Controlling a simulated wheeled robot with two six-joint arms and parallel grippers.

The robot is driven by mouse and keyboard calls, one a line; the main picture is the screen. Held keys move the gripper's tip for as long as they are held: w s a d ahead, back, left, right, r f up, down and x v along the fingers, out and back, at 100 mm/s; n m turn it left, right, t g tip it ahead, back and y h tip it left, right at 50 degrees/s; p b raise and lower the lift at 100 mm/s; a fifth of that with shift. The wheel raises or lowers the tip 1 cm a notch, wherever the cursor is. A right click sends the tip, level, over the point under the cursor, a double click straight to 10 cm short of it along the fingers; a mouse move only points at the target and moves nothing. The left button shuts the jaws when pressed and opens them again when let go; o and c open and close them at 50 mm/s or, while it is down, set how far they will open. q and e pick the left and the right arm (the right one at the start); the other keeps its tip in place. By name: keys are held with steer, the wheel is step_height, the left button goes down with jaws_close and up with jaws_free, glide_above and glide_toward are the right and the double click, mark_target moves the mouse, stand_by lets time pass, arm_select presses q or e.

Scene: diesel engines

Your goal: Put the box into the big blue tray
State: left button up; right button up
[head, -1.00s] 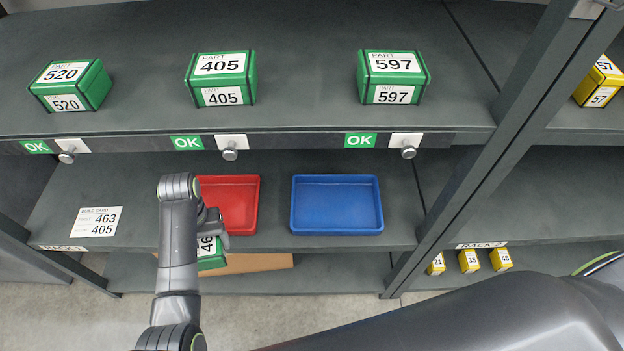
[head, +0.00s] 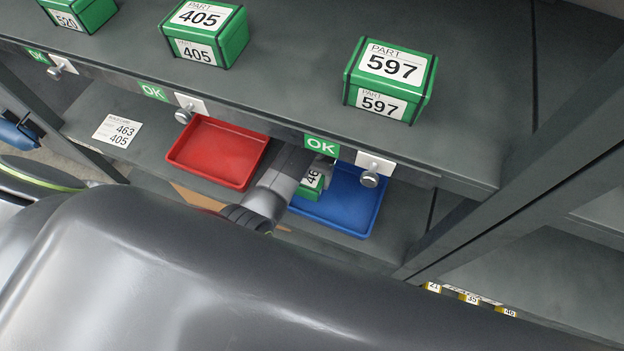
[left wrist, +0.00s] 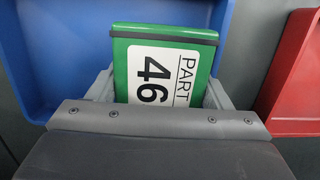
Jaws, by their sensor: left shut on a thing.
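My left gripper (head: 322,172) is shut on a green box (head: 311,186) with a white label that begins with 46. The left wrist view shows the box (left wrist: 165,65) between the two fingers (left wrist: 158,90), label facing the camera. The big blue tray (head: 352,205) sits on the middle shelf, partly hidden by the gripper and the shelf edge above. My right gripper is not in view.
A red tray (head: 218,152) stands left of the blue one and shows in the left wrist view (left wrist: 298,85). The upper shelf (head: 290,60), with green boxes 405 (head: 205,35) and 597 (head: 390,80), overhangs the trays. Knobs (head: 370,179) stick out from its edge. A post stands right.

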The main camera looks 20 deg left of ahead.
mark_target(312, 181)
arm_select(q)
step_height(312, 181, down, 2)
steer(key=shift+d+f, duration=0.15)
steer(key=shift+f, duration=0.35)
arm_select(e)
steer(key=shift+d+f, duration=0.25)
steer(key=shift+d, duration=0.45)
arm_select(q)
steer(key=o, duration=1.3)
steer(key=shift+f, duration=0.15)
steer(key=r, duration=0.3)
steer(key=w+r, duration=0.1)
steer(key=r, duration=0.7)
steer(key=shift+w+d+p, duration=0.1)
steer(key=shift+w+p, duration=0.3)
steer(key=shift+r, duration=0.6)
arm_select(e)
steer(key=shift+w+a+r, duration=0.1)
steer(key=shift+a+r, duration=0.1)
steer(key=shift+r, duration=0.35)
